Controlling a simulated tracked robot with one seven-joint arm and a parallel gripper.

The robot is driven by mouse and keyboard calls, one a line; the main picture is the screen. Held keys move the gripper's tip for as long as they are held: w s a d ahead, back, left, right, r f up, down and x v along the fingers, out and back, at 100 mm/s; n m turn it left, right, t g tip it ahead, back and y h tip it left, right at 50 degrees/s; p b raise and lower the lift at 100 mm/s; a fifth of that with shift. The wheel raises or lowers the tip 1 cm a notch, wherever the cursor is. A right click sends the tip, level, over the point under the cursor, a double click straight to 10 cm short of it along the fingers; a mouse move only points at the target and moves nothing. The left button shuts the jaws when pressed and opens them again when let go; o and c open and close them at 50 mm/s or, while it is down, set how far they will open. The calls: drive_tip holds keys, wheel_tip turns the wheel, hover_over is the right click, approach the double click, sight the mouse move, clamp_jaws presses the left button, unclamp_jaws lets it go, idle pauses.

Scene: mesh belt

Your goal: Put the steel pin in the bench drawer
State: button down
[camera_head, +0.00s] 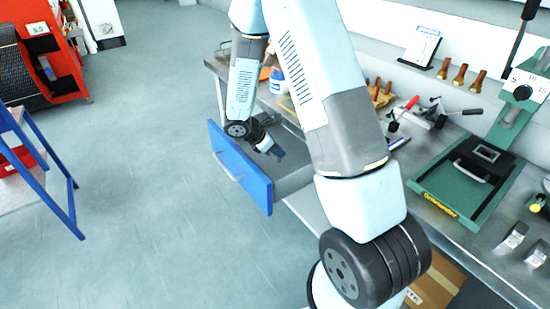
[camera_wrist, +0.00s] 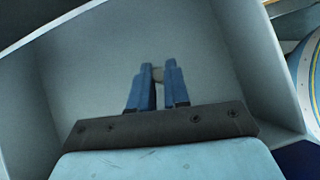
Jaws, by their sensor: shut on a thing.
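The bench drawer (camera_head: 239,170) has a blue front with a pale handle and stands pulled open from the bench. My gripper (camera_head: 276,152) is at the drawer's opening in the head view, partly hidden by my own arm. In the wrist view my gripper (camera_wrist: 158,75) points down into the grey drawer interior (camera_wrist: 95,65). Its blue fingers are shut on the steel pin (camera_wrist: 158,74), of which only a small greyish part shows between the tips. I cannot tell whether the pin touches the drawer floor. The floor around the fingers looks bare.
The bench top (camera_head: 325,203) carries a white and blue tub (camera_head: 277,80), a small vise-like tool (camera_head: 432,117) and a green press (camera_head: 470,180). A blue-framed stand (camera_head: 62,190) is at the left. The floor before the drawer is clear.

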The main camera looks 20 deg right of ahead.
drive_tip(key=shift+w+f, duration=0.2)
drive_tip(key=shift+f, duration=1.5)
drive_tip(key=c, duration=1.1)
unclamp_jaws()
